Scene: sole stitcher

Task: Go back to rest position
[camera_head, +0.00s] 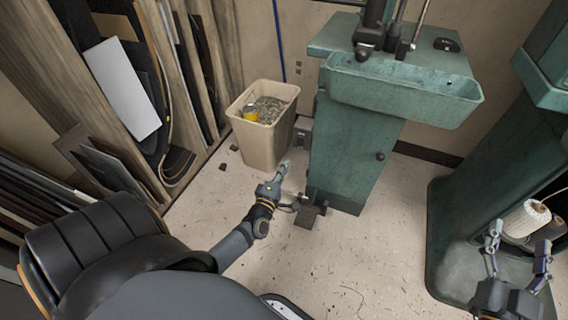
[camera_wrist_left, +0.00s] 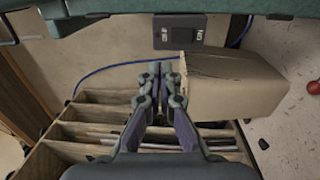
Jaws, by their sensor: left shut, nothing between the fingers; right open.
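My left gripper (camera_head: 284,166) is shut and empty over the floor, in front of the beige bin and left of the green machine stand in the head view. In the left wrist view its fingertips (camera_wrist_left: 160,68) are together with nothing between them. My right gripper (camera_head: 520,240) is at the lower right of the head view. Its fingers are spread apart, near a white thread spool (camera_head: 525,218) on the right-hand green machine. I cannot tell whether it touches the spool.
The green stand (camera_head: 348,150) carries a trough (camera_head: 400,92). Another green machine (camera_head: 470,200) stands right. Floor shows between the machines.

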